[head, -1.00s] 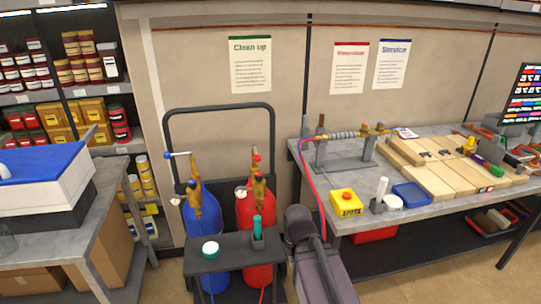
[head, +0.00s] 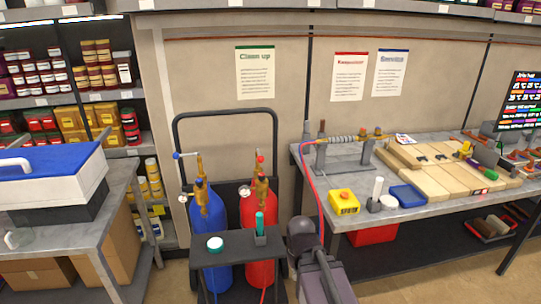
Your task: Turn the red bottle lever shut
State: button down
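The red bottle (head: 247,214) stands upright in a dark cart, right of the blue bottle (head: 190,210). Its brass valve (head: 262,187) is on top, with a small red part (head: 259,159) at the upper end and a round gauge (head: 244,191) at its left. The lever is too small here to tell its angle. A dark tray in front hides part of the red bottle. My arm (head: 310,245) rises from the bottom edge, just right of the red bottle. Its gripper fingers do not show, and nothing visible touches the valve.
The cart's tray (head: 232,255) holds a white-and-green tub (head: 215,244) and a teal-handled tool (head: 260,222). A grey workbench (head: 345,214) with a yellow box (head: 343,202) stands at right. A grey table (head: 112,212) stands at left. A red hose hangs beside the cart.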

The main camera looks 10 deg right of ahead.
aim_at(260, 159)
jog(key=u, duration=0.15)
jog(key=i, duration=0.95)
jog(key=z, duration=0.1)
